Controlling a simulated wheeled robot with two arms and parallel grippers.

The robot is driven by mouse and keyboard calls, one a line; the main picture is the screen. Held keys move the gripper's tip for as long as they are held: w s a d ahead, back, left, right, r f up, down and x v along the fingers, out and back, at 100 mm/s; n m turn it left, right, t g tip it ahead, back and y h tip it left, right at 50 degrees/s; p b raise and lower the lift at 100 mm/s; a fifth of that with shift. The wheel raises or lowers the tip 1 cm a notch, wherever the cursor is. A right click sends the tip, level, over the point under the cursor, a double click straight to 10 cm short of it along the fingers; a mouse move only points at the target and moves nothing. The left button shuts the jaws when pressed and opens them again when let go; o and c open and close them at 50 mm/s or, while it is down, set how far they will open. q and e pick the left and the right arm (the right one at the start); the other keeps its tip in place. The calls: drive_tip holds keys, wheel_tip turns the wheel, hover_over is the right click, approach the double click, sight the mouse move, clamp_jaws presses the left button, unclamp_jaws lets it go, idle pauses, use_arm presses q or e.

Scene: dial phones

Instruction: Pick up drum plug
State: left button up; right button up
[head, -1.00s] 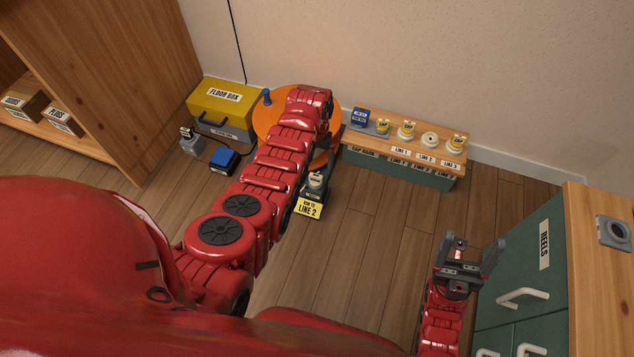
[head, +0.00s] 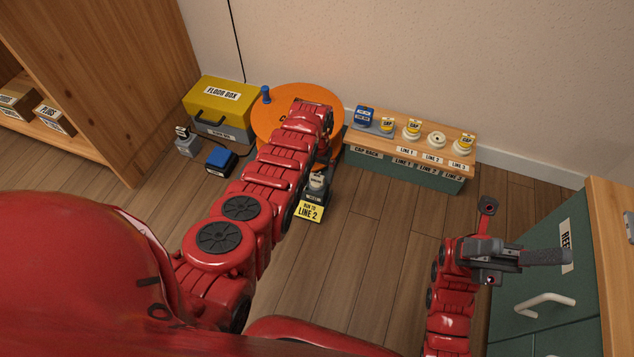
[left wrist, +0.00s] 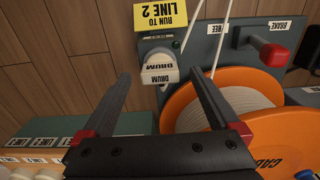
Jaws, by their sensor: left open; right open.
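The drum plug (left wrist: 157,68) is a pale block marked DRUM, seated at the grey reel stand below the yellow "RUN TO LINE 2" sign (left wrist: 161,15). In the head view the plug (head: 317,182) shows small, just right of my left arm. My left gripper (left wrist: 158,80) is open, with one finger on each side of the plug in the wrist picture; contact cannot be told. In the head view my left arm hides its fingers. The orange cable reel (head: 270,112) stands beside the plug. My right gripper (head: 535,256) is open and empty near the green cabinet.
A cap rack (head: 365,155) with several caps stands right of the reel. The yellow floor box (head: 215,100) and a blue block (head: 221,159) are to its left. The green reels cabinet (head: 545,285) is close to my right gripper. Floor between rack and cabinet is clear.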

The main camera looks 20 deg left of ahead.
use_arm(q)
drive_tip(key=shift+f+b, duration=0.8)
drive_tip(key=shift+f, duration=0.1)
clamp_jaws()
use_arm(e)
drive_tip(key=s+d+r+n+t+h, duration=0.4)
drive_tip(key=s+n+t+h, duration=0.2)
drive_tip(key=n+h, duration=0.4)
drive_tip(key=s+h, duration=0.1)
drive_tip(key=h, duration=0.3)
drive_tip(key=shift+s+d+r+t, duration=0.15)
drive_tip(key=shift+s+d+t, duration=0.05)
drive_tip(key=shift+d+t, duration=0.1)
